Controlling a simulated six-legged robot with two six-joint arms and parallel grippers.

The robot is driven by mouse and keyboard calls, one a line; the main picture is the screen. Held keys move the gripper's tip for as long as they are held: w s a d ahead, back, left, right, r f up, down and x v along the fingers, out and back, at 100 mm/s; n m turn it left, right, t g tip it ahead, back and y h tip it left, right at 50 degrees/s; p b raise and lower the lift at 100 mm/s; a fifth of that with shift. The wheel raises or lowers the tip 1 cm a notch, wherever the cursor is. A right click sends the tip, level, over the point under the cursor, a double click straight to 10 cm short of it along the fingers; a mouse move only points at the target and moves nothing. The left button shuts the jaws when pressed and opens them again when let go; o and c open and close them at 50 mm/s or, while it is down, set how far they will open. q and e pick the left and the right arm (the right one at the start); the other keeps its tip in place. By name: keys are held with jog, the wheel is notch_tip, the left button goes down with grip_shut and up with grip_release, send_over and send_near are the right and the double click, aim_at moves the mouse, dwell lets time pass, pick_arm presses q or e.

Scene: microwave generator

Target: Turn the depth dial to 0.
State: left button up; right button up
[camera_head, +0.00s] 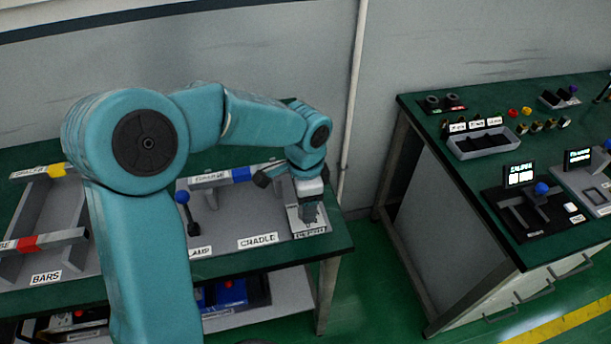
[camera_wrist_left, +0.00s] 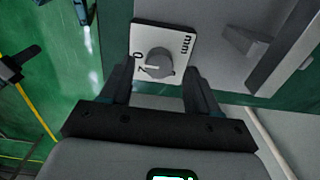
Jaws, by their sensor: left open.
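The depth dial is a round grey knob (camera_wrist_left: 159,62) on a white plate (camera_wrist_left: 176,37) marked "mm", "0" and another digit that looks like 7 or 2. In the left wrist view it lies just beyond my left gripper (camera_wrist_left: 157,82), whose two dark fingers are open with the knob roughly between their tips. I cannot tell whether they touch it. A light mark on the knob seems to face the other digit rather than the 0. In the head view my left gripper (camera_head: 309,212) points down over the white plate (camera_head: 294,222) at the bench's right end and hides the knob.
The green bench (camera_head: 335,240) also carries a grey cradle fixture (camera_head: 262,215) and a blue-knobbed lever (camera_head: 187,205) left of the dial. A second bench (camera_head: 465,172) with a tray (camera_head: 485,145) and instruments stands to the right, across a floor gap.

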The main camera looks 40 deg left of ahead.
pick_arm(q)
notch_tip(320, 180, up, 15)
jog(key=shift+f, duration=0.15)
jog(key=shift+s, duration=0.1)
dwell(0.5)
